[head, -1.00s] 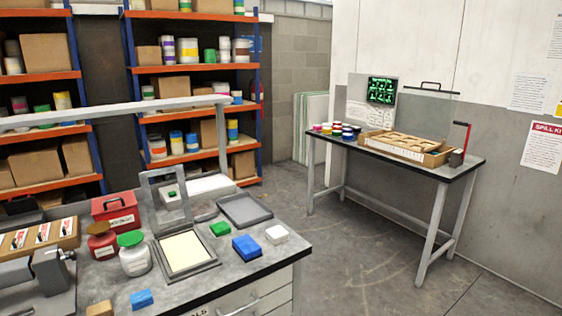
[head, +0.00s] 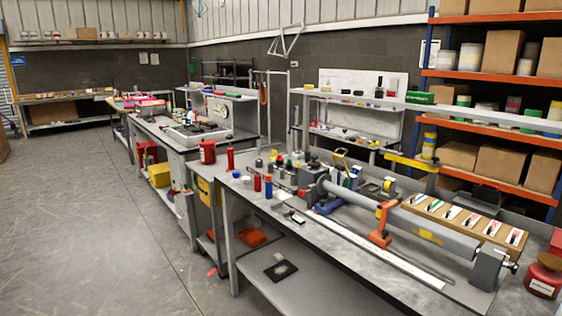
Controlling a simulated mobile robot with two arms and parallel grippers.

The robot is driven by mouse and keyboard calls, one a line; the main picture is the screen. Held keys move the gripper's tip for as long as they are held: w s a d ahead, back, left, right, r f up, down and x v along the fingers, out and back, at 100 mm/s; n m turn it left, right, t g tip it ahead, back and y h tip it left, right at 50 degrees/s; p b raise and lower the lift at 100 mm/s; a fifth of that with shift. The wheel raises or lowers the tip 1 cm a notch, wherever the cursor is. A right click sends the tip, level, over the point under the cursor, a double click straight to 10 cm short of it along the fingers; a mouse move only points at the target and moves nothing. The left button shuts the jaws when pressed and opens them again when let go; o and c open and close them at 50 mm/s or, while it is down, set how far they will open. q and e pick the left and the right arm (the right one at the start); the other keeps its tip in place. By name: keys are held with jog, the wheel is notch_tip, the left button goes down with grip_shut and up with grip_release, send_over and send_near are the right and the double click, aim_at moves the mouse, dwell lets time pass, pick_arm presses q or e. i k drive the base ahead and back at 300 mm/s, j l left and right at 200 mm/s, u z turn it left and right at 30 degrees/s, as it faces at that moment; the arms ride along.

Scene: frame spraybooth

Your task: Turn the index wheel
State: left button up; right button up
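I cannot pick out an index wheel for sure. On the near bench a long grey tube (head: 425,232) lies in a fixture between a left end block (head: 313,178) and a right end block (head: 487,268). Small dark parts at the left end are too small to make out. An orange clamp-like stand (head: 381,225) stands at the tube's middle. A round white dial (head: 224,110) shows on an upright panel at the farther bench. Neither of my grippers is in view.
The near bench top (head: 345,262) also holds red and blue bottles, a white strip and a wooden rack of cards (head: 462,220). Shelving (head: 490,75) stands behind at right. The grey floor (head: 90,220) at left is clear.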

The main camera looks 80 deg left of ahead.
aim_at(314, 164)
jog(key=j+u, duration=0.1)
jog(key=u, duration=1.95)
